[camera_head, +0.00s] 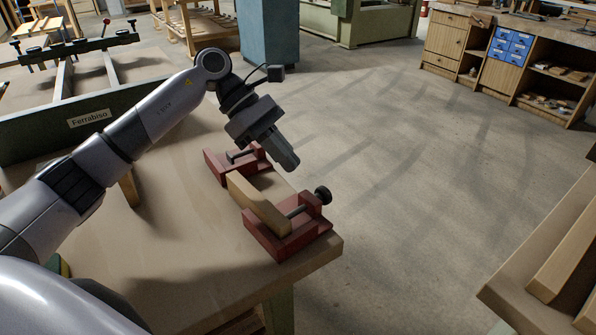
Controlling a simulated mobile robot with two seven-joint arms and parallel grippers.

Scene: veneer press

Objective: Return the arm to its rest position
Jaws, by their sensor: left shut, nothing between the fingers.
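My left arm comes in from the left and reaches over the workbench (175,235). Its gripper (290,163) is shut and empty, pointing down and to the right above the red clamp frame. The red clamp (287,240) sits at the bench's right corner, with a black knob (322,195) on its screw. A pale wooden block (257,205) lies between the clamp's two red parts. The gripper looks apart from the block, though the exact gap is hard to judge. My right gripper does not show.
A dark green panel marked Ferrabiso (90,118) stands at the bench's left. A second table (520,285) with wooden boards is at the lower right. A blue-grey cabinet (268,35) stands behind. Open floor (420,150) lies to the right of the bench.

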